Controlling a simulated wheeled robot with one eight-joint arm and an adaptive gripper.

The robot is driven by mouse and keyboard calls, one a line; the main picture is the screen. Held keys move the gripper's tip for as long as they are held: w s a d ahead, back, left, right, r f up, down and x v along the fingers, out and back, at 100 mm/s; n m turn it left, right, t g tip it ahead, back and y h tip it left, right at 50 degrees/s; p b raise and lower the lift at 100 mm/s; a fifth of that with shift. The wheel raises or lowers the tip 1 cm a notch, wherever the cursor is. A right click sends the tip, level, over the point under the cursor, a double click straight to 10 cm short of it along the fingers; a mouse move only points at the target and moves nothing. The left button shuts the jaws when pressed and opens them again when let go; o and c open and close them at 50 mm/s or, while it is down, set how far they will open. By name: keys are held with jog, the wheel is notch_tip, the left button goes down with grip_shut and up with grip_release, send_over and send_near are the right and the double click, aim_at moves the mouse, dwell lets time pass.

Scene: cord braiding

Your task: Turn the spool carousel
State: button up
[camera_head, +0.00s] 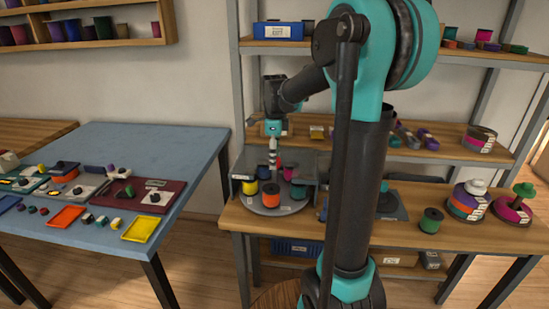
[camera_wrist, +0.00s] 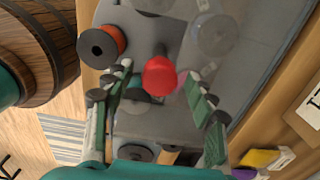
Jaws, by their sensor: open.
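The spool carousel (camera_head: 263,211) is a round grey turntable on the wooden bench. In the wrist view my gripper (camera_wrist: 157,74) is open, with one finger on each side of a round red knob (camera_wrist: 160,75). I cannot tell whether the fingers touch the knob. The orange spool (camera_wrist: 102,46) is at upper left there, and a teal spool (camera_wrist: 139,92) is partly hidden below the knob.
Grey panels (camera_head: 243,163) stand around the carousel's back and sides. A dark green spool (camera_head: 431,221) and stacked coloured spools (camera_head: 468,205) are on the bench to the right. A blue table (camera_head: 140,150) with trays and small parts is at left. Shelves rise behind.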

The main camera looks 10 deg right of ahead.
notch_tip(320, 180, up, 12)
dwell(0.6)
